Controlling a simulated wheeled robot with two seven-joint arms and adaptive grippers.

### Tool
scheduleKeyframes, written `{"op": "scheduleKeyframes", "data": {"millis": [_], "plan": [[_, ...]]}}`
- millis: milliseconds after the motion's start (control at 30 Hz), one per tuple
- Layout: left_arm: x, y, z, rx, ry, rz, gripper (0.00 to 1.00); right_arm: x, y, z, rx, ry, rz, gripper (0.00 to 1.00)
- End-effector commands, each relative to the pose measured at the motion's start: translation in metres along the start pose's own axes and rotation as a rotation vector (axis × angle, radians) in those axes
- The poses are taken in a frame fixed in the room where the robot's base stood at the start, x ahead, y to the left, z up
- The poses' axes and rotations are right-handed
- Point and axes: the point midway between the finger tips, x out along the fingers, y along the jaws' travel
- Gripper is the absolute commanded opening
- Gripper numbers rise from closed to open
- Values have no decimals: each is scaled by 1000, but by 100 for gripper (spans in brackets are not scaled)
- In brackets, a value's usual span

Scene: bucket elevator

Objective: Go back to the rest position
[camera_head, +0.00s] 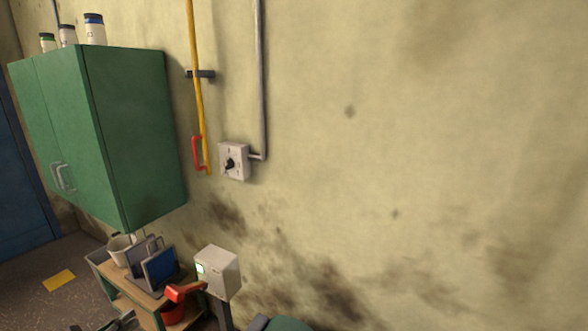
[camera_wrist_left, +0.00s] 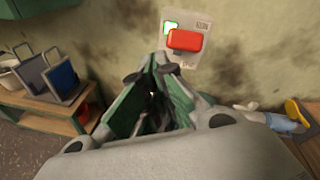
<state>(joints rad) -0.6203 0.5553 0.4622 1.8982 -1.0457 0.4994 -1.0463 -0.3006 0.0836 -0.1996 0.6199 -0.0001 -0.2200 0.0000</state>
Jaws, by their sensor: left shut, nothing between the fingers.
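My left gripper (camera_head: 120,322) shows only in part at the bottom left edge of the head view, in front of the low wooden shelf. In the left wrist view my left gripper (camera_wrist_left: 152,72) has its green-padded fingers shut with nothing between them. It points towards a grey control box (camera_wrist_left: 187,38) with a red handle (camera_wrist_left: 185,40), and looks apart from it. In the head view the same box (camera_head: 221,268) stands on a post, its red handle (camera_head: 180,291) sticking out to the left.
A wooden shelf (camera_head: 147,299) with panels and a white bucket (camera_head: 120,248) stands against the wall. A green cabinet (camera_head: 130,130) hangs above it. A yellow pipe (camera_head: 197,100) with a red handle and a grey switch box (camera_head: 234,161) are on the wall.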

Motion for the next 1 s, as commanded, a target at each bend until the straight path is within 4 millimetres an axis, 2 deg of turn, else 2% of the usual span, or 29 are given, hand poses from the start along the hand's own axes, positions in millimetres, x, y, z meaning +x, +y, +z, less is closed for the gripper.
{"op": "scheduleKeyframes", "data": {"millis": [167,267,367,500,700,800,1000], "plan": [[-5,29,7,-271,-73,80,0,0,0,0,0,0,0,57],[-13,57,3,-444,-120,143,0,0,-1,0,0,0,-1,57],[-24,90,-10,-628,-168,215,0,0,-2,0,1,0,-2,57],[-45,139,-46,-893,-240,334,0,0,-5,-1,2,1,-5,57],[-81,193,-112,-1199,-335,498,0,0,-7,-1,3,1,-8,57],[-102,212,-148,-1325,-380,579,0,0,-7,-1,2,1,-8,57],[-145,240,-225,-1542,-473,745,0,0,-6,-1,2,1,-6,57]]}}
